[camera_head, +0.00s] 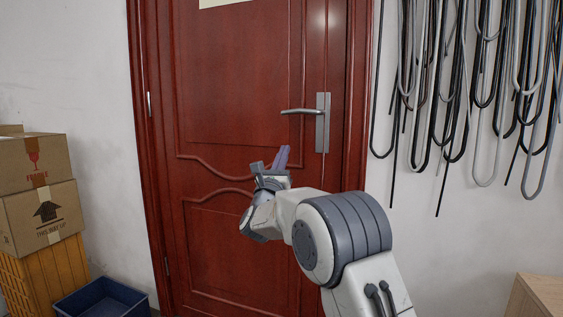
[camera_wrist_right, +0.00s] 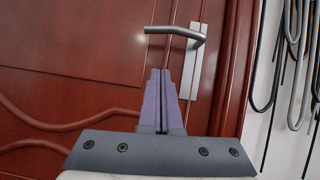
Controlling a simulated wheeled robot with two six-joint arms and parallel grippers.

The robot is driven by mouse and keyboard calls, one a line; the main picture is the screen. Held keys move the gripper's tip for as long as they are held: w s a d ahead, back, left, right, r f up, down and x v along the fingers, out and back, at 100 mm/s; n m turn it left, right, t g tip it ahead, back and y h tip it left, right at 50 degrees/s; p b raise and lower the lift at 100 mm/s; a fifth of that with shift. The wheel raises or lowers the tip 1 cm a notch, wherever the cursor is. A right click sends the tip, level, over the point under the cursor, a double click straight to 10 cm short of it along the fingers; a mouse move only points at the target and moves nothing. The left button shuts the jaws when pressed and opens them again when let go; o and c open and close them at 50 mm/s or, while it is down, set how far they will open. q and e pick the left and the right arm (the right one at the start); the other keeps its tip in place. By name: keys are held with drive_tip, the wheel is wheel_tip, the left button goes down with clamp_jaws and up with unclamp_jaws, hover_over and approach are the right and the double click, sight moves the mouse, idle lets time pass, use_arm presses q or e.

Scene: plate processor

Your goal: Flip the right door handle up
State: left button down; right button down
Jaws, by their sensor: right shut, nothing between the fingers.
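A silver lever door handle (camera_head: 299,111) juts left from a tall silver plate (camera_head: 323,122) on the right side of a closed dark red door (camera_head: 235,130). The lever lies about level. My right gripper (camera_head: 283,152) is shut and empty, below the lever and apart from it in the head view. In the right wrist view, its fingers (camera_wrist_right: 160,75) are pressed together and point up toward the handle (camera_wrist_right: 174,31). The lever sits just above the fingertips in that picture. I cannot tell the gap in depth. My left gripper is not in view.
Cardboard boxes (camera_head: 42,218) stand on a yellow crate at the left, beside a blue bin (camera_head: 103,299). Black and grey cables (camera_head: 485,85) hang on the wall right of the door. A wooden box (camera_head: 540,296) is at the lower right.

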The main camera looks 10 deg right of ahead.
drive_tip(key=shift+v, duration=1.1)
